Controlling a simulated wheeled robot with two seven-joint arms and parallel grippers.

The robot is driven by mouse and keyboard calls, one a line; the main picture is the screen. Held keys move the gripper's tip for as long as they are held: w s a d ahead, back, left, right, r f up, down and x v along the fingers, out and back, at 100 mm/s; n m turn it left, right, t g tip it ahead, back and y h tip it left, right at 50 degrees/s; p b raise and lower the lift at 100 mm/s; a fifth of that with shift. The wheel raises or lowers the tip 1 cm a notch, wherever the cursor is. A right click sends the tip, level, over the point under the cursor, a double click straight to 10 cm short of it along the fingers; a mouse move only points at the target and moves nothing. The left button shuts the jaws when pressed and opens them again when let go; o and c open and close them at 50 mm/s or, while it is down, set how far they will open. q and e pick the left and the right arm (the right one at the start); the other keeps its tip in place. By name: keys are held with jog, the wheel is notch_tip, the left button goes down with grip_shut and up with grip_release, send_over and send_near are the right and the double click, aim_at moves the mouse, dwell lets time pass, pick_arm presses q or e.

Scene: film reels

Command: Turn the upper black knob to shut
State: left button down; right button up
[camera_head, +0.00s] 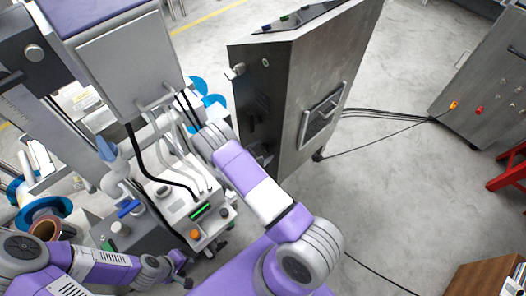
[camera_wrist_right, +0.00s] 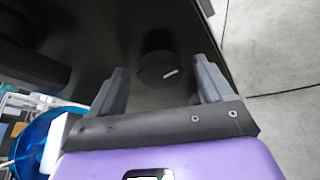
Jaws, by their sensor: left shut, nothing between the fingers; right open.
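A black round knob (camera_wrist_right: 158,70) with a short white mark on its face stands on a dark panel (camera_wrist_right: 100,25) in the right wrist view. My right gripper (camera_wrist_right: 161,66) is open, with one finger on each side of the knob. Gaps show between the fingers and the knob. In the head view I cannot make out this knob or the right gripper's fingers; the purple right arm (camera_head: 242,170) reaches up towards the machines. My left gripper (camera_head: 182,274) is shut and empty, low in the head view, away from the knob.
A tall metal cabinet (camera_head: 310,80) stands right of my right arm. A grey machine (camera_head: 130,65) and a control box (camera_head: 195,212) stand left of it. Floor at right is mostly open, with cables.

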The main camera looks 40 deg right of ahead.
jog(key=shift+w+d+f, duration=0.1)
jog(key=shift+d, duration=0.2)
jog(key=c, duration=1)
jog(key=shift+c, duration=0.2)
